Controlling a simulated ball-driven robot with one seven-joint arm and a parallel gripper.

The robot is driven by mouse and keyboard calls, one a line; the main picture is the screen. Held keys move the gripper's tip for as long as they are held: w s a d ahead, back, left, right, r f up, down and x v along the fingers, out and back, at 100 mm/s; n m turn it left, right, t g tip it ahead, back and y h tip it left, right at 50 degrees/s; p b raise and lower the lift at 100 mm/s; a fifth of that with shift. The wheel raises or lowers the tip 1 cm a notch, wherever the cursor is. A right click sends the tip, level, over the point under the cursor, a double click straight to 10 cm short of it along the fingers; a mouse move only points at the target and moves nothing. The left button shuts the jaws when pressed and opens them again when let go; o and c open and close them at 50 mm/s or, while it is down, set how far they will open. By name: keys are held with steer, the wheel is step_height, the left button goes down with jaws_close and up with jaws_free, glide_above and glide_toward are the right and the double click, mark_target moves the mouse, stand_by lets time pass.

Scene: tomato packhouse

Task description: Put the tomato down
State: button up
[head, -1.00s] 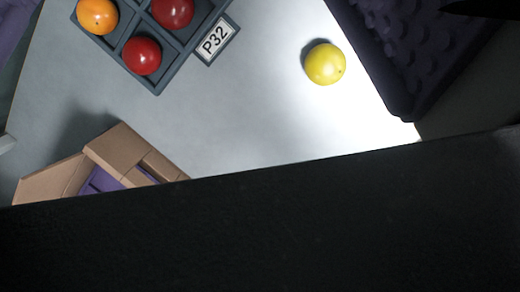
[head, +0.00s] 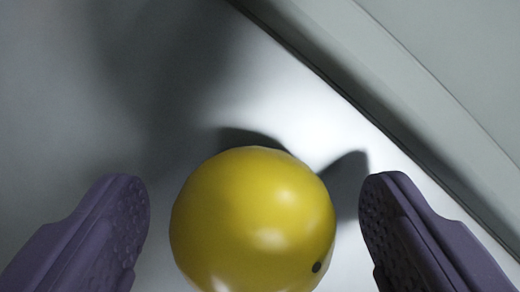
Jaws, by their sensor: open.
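A yellow tomato (head: 250,220) sits low in the middle of the head view, on a pale grey surface (head: 90,110). A small dark spot shows on its lower right side. My gripper (head: 255,225) is open, with one purple, bumpy finger on each side of the tomato. The tomato's lower edge is cut off by the frame.
A raised pale ledge (head: 430,90) runs diagonally along the right side, close to the right finger. The surface to the upper left is bare, with soft shadows across it.

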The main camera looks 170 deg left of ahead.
steer(key=shift+r, duration=0.15)
steer(key=shift+c, duration=0.7)
steer(key=c, duration=0.8)
